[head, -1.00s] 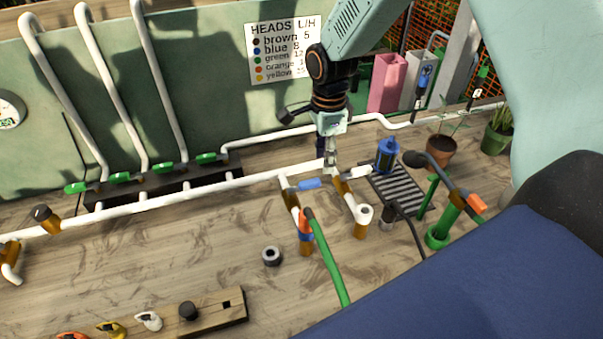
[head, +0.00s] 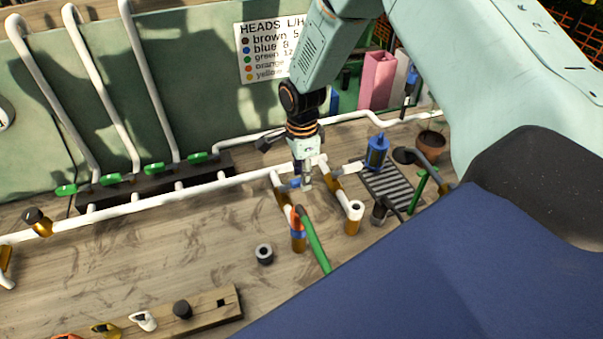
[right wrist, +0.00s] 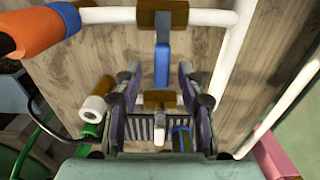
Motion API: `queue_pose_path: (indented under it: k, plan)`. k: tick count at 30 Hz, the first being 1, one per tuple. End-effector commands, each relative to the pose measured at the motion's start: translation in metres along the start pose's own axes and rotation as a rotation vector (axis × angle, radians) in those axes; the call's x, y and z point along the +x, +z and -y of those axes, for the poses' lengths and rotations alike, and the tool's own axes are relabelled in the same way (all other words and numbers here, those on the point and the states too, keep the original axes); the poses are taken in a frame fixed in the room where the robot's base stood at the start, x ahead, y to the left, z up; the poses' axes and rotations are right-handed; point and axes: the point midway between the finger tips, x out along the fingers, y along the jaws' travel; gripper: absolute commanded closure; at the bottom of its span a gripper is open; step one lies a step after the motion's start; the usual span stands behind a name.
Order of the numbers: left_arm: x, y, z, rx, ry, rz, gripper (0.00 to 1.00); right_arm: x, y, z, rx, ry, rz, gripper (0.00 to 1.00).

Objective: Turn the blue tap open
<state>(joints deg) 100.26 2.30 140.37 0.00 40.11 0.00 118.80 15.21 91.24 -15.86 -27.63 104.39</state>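The blue tap's lever (head: 295,184) sits on a brass-and-white branch pipe in the middle of the bench, partly hidden by my right gripper (head: 306,182). In the right wrist view the blue lever (right wrist: 162,65) points down from its brass valve body (right wrist: 162,14), between and beyond my fingertips. My right gripper (right wrist: 159,76) is open, its two fingers apart on either side of the lever's line. I see no contact with the lever; in the head view I cannot tell the gap. My left gripper is not in view.
A green hose (head: 315,243) rises in front.

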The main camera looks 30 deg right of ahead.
Motion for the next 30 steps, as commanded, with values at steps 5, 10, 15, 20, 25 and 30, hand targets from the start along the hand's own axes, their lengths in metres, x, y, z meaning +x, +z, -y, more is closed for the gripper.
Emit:
queue_pose_path:
  k: [5,10,15,20,25,30]
  plan:
    - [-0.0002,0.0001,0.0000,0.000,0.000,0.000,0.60,0.0069,0.0001,0.0008,-0.001,-0.001,0.000,0.60]
    - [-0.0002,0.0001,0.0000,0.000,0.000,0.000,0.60,0.0069,0.0003,0.0012,-0.003,-0.001,0.000,0.60]
    - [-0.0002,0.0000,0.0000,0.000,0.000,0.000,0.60,0.0068,0.0003,0.0010,-0.003,-0.001,0.000,0.72]
    - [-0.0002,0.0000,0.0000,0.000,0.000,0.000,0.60,0.0067,0.0003,0.0010,-0.003,-0.001,0.000,0.86]
    - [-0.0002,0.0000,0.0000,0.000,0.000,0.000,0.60,0.0069,0.0001,0.0005,-0.003,0.001,0.000,1.00]
    - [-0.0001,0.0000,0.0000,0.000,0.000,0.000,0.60,0.0073,-0.0002,0.0004,-0.003,0.001,0.000,1.00]
